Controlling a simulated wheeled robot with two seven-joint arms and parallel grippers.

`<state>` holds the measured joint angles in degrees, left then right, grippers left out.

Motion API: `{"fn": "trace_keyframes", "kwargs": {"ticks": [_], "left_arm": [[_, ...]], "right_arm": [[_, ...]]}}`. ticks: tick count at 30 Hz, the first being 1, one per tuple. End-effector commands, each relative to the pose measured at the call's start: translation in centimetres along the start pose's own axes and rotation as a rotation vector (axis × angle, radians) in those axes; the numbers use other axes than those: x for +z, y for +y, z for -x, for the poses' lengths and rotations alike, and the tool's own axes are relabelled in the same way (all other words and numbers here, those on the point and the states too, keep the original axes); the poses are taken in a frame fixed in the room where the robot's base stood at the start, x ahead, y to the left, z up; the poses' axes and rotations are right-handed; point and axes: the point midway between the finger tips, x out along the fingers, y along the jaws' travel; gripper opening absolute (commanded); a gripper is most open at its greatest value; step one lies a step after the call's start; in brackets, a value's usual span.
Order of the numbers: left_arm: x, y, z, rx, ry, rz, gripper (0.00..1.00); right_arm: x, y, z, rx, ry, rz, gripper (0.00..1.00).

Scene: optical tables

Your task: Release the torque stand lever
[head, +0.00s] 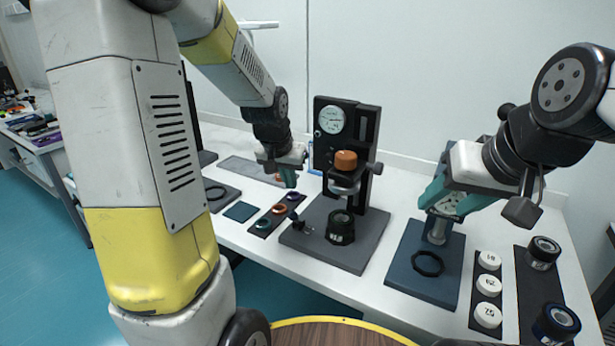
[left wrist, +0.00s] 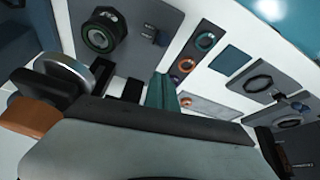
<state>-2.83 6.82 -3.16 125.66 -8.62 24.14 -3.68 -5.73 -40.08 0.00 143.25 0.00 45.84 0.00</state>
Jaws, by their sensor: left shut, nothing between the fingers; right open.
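The torque stand (head: 372,238) has a dark grey base, a black upright with a round dial, an orange knob (head: 346,160) and a black round holder (head: 340,228) below it. A small black lever-like part (head: 300,225) sits on the base left of the holder; it also shows in the left wrist view (left wrist: 160,38). My left gripper (head: 290,180) is shut and empty, left of the orange knob, above the table. My right gripper (head: 442,200) is open, at the post above the blue plate.
A blue plate (head: 412,277) with a dark ring stands right of the stand. White labelled discs (head: 489,285) and black cylinders (head: 543,252) lie further right. A strip with coloured rings (head: 279,209) and a small blue pad (head: 240,211) lie left.

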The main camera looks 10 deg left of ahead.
Motion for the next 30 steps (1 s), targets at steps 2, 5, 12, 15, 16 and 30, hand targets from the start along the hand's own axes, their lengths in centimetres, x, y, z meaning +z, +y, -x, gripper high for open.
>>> {"fn": "trace_keyframes", "kwargs": {"ticks": [2,5,12,15,16,30], "left_arm": [[0.7,-0.1,1.1,0.0,0.003,0.001,0.0],[1.4,-0.2,1.9,0.0,0.002,0.001,0.0],[1.8,-0.3,2.5,0.001,0.0,0.0,0.0],[1.8,-0.3,2.5,0.001,0.0,0.0,0.0],[1.8,-0.3,2.5,0.001,0.0,0.0,0.0],[6.2,2.5,12.5,0.039,0.079,0.06,0.0]], "right_arm": [[0.0,0.0,0.0,0.0,0.0,0.0,0.51],[0.0,0.0,0.0,0.0,0.001,0.0,0.51],[0.0,0.0,0.0,0.0,0.0,0.0,0.51],[0.0,0.0,0.0,0.0,0.0,0.0,0.51],[0.0,0.0,0.0,0.0,0.0,0.0,0.51],[0.0,0.0,0.0,0.0,0.0,0.0,0.51]]}}
